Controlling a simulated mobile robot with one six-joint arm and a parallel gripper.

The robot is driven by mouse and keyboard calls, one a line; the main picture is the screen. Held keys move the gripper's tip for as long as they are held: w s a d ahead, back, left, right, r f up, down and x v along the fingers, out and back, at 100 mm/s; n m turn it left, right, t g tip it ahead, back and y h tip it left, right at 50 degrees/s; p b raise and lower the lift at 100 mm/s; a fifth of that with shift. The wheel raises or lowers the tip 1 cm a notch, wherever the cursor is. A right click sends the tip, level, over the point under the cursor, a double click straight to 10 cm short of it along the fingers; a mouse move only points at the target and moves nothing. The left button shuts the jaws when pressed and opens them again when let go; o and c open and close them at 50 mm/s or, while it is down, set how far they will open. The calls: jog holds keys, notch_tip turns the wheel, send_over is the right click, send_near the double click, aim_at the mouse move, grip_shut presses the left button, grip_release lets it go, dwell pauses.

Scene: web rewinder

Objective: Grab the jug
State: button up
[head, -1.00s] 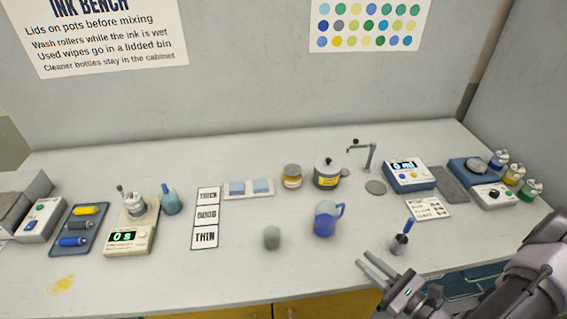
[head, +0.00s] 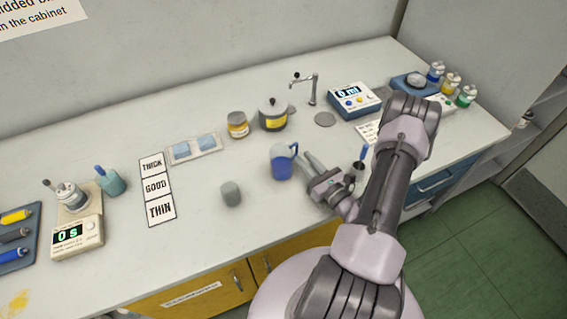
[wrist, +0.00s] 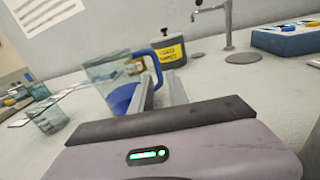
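The jug (head: 281,163) is a clear-blue vessel with blue liquid in its lower part and a blue handle on its right side. It stands upright on the bench. In the wrist view the jug (wrist: 118,82) is just ahead and to the left, its handle near the fingers. My gripper (head: 308,168) is beside the jug on its right, with its fingers apart. In the wrist view the fingers (wrist: 162,93) show as two grey bars with a gap and nothing clearly between them. Whether a finger touches the handle cannot be told.
A small grey-green cup (head: 231,194) stands left of the jug. A lidded pot (head: 273,115) and an amber jar (head: 238,125) stand behind it. A dark pot with a blue-handled tool (head: 359,170) is right of my gripper. A tap (head: 310,90) is at the back.

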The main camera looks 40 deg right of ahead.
aim_at(297, 152)
jog(key=w, duration=0.5)
jog(key=shift+d+b, duration=0.1)
jog(key=shift+b, duration=0.25)
grip_shut()
dwell(0.8)
